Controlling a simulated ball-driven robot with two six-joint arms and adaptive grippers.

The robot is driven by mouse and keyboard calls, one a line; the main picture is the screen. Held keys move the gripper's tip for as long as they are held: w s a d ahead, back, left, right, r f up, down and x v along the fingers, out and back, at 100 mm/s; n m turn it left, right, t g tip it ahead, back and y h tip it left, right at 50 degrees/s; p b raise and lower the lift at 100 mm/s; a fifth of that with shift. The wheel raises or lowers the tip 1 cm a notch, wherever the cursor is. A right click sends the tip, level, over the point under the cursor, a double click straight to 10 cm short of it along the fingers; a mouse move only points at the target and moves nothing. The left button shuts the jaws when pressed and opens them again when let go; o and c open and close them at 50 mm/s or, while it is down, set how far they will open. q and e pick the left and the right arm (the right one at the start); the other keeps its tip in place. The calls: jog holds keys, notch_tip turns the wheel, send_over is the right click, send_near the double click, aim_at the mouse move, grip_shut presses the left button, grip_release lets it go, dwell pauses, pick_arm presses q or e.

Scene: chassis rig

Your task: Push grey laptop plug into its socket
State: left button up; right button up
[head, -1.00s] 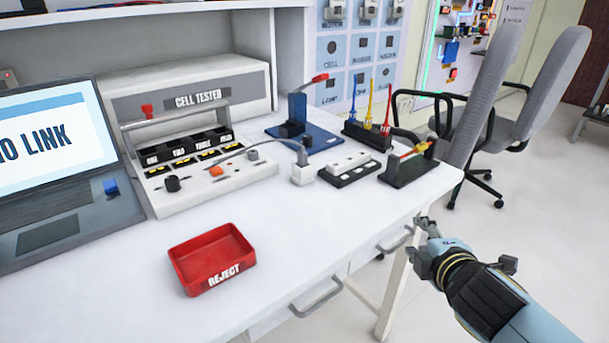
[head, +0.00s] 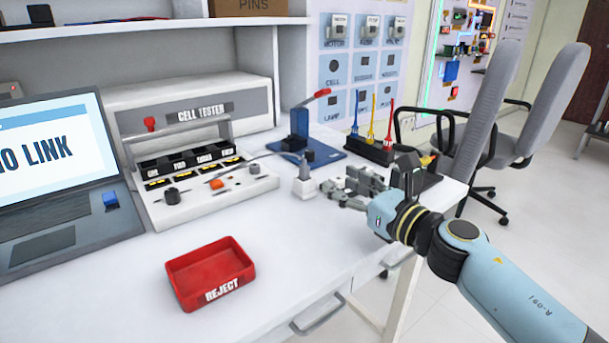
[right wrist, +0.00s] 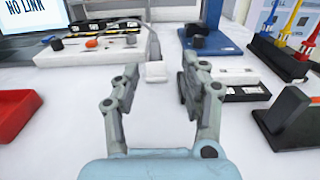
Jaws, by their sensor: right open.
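A small grey plug (head: 304,170) stands upright on top of a white socket block (head: 304,190) on the bench, with a grey cable running left from it. I cannot tell how deep the plug sits. My right gripper (head: 335,189) is open and empty, just right of the block, its fingers pointing toward it. In the right wrist view the white block (right wrist: 155,72) appears ahead between the two open fingers. The laptop (head: 60,180) at the left shows "NO LINK". My left gripper is not in view.
A red reject tray (head: 211,295) lies at the front. The cell tester (head: 190,110) stands behind. A blue stand (head: 318,152), a coloured driver rack (head: 368,150) and a black holder (right wrist: 290,115) are close by. A power strip (right wrist: 245,92) lies right of the fingers.

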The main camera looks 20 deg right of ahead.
aim_at(307, 167)
jog(key=x, duration=0.5)
jog(key=shift+s+a, duration=0.1)
jog(key=x, duration=0.5)
jog(key=shift+a+f+b, duration=0.2)
jog(key=shift+a+b, duration=0.1)
jog(key=shift+b, duration=0.1)
jog(key=shift+s, duration=0.1)
jog(key=shift+c, duration=0.2)
grip_shut()
